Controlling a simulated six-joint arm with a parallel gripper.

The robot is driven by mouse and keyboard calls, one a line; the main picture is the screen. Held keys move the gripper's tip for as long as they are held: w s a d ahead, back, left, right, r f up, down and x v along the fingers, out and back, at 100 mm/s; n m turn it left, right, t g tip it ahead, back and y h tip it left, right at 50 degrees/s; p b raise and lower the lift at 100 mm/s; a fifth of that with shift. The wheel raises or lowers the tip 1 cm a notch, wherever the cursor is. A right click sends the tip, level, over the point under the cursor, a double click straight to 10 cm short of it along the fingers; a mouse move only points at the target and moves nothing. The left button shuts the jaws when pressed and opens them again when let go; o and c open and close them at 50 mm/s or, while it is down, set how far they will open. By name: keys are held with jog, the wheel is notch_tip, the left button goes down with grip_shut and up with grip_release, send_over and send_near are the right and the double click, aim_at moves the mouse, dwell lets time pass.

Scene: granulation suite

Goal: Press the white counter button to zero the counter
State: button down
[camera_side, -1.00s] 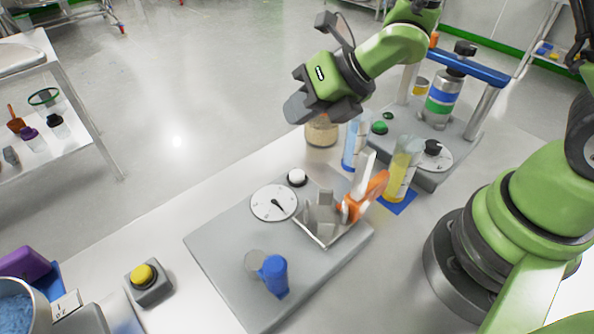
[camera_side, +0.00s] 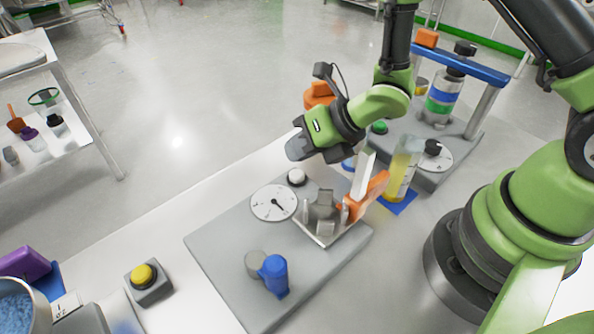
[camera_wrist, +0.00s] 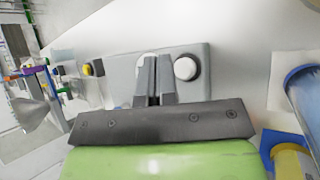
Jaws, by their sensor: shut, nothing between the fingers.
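The white counter button (camera_side: 297,177) is a round white cap in a dark ring on the grey counter base (camera_side: 225,240), beside a round white dial (camera_side: 273,203) with a black pointer. My gripper (camera_side: 299,150) is shut and empty. In the side view it hangs just above the button, with a small gap showing. In the wrist view, the shut fingers (camera_wrist: 156,62) point toward the base, and the white button (camera_wrist: 186,68) shows just right of them. The dial is partly hidden behind the fingers there.
A metal chute (camera_side: 325,220) with an orange part (camera_side: 368,195) stands on the base, near a blue knob (camera_side: 274,272). A yellow-filled cylinder (camera_side: 402,170) stands to the right, and an orange-lidded jar (camera_side: 318,95) behind my gripper. A yellow button box (camera_side: 145,280) is at lower left.

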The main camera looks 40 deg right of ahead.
aim_at(299, 171)
jog(key=shift+f, duration=0.6)
dwell(1.6)
jog(key=shift+f, duration=0.4)
jog(key=shift+f, duration=0.5)
dwell(0.6)
jog(key=shift+r, duration=0.95)
jog(key=shift+r, duration=2.5)
